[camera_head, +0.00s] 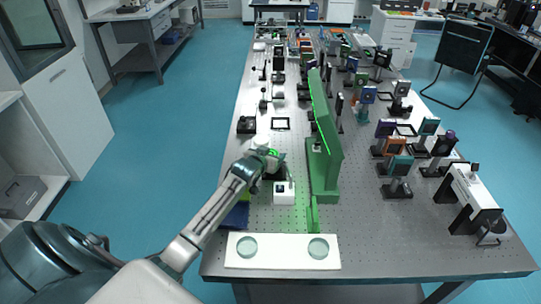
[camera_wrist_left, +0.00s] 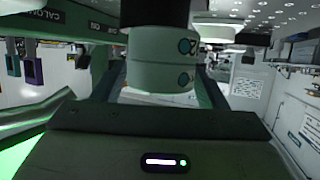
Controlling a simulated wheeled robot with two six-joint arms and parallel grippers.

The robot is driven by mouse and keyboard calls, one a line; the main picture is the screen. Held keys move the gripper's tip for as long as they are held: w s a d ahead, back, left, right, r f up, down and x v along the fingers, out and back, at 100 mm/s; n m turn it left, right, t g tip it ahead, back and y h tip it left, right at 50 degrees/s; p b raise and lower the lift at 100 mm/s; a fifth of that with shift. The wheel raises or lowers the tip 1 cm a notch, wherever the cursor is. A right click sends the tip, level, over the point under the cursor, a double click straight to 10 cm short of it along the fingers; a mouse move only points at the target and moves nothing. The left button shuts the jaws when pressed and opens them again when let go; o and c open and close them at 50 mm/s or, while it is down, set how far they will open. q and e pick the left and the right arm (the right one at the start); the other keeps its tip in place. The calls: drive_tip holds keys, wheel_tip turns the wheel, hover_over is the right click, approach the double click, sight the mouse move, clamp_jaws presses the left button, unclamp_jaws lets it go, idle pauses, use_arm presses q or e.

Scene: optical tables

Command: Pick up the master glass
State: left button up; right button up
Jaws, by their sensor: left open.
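A white plate (camera_head: 282,262) lies near the front edge of the table. It bears two round glass discs, a left one (camera_head: 247,246) and a right one (camera_head: 318,248). I cannot tell which is the master glass. My left gripper (camera_head: 284,170) is open, above the table behind the plate, close to a small white box (camera_head: 284,193) and apart from both discs. Its fingertips are small and partly hidden in the head view. The left wrist view shows mostly arm parts and the room, with no glass clearly seen. My right gripper is not in view.
A tall green panel (camera_head: 325,130) on a green base stands right of my left gripper. A white bridge-like stand (camera_head: 468,195) is at far right. The table (camera_head: 400,240) is bare right of the plate.

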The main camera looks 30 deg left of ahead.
use_arm(q)
drive_tip(key=c, duration=0.9)
drive_tip(key=shift+r, duration=0.2)
drive_tip(key=shift+c, duration=0.2)
